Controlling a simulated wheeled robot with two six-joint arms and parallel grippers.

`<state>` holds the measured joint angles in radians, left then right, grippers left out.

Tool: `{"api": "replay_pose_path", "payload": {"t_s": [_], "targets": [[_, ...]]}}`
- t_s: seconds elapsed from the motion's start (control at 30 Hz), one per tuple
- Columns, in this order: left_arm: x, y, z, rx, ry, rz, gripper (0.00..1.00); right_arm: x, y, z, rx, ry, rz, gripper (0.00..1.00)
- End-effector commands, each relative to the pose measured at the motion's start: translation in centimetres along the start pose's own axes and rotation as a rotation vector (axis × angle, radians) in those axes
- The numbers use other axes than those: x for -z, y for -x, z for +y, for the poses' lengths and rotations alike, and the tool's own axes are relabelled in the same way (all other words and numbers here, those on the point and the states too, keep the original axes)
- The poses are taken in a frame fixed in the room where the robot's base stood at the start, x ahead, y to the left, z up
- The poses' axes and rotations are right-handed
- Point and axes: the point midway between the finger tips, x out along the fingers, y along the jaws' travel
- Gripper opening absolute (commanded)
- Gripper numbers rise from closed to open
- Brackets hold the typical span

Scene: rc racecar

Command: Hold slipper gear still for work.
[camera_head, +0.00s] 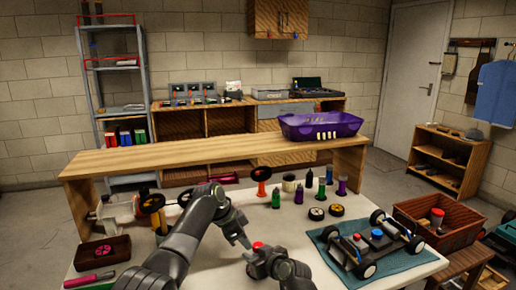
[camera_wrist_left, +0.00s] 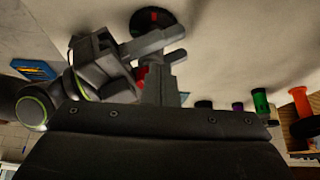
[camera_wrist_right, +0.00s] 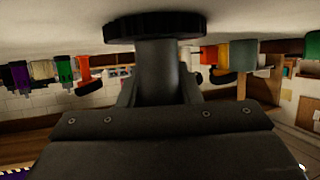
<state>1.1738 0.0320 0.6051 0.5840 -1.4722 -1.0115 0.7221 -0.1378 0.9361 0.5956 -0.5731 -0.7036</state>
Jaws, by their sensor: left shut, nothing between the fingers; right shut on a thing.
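The slipper gear is a dark toothed disc (camera_wrist_right: 155,24) with a short dark hub, seen edge-on at the top of the right wrist view. My right gripper (camera_head: 256,258) is shut on it, low over the table. The disc (camera_wrist_left: 148,18) also shows in the left wrist view, beyond the right gripper's fingers (camera_wrist_left: 155,48). A red part shows at the right gripper in the head view. My left gripper (camera_head: 245,243) is shut and empty, its tips close to the right gripper. I cannot tell whether they touch the gear.
A car chassis (camera_head: 367,243) lies on a teal mat (camera_head: 330,238) at right, beside a brown crate (camera_head: 452,238). Several bottles and spools stand behind the grippers, before a raised wooden shelf (camera_head: 220,152) holding a purple car body (camera_head: 320,124). A dark box (camera_head: 103,252) is at left.

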Motion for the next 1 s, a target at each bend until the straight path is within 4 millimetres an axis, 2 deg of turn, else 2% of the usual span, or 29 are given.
{"api": "replay_pose_path", "payload": {"t_s": [0.27,0.7,1.0], "targets": [[-0.3,0.5,-0.2,0.001,-0.003,0.005,0.00,-0.1,-0.1,-0.2,0.004,-0.002,-0.002,0.07],[1.9,4.8,-0.3,0.002,-0.002,0.002,0.00,-0.1,0.0,-0.1,0.001,-0.001,-0.002,0.07],[2.3,5.6,-0.2,-0.001,0.000,0.001,0.00,-0.1,0.0,0.0,0.001,-0.001,-0.002,0.07]]}}
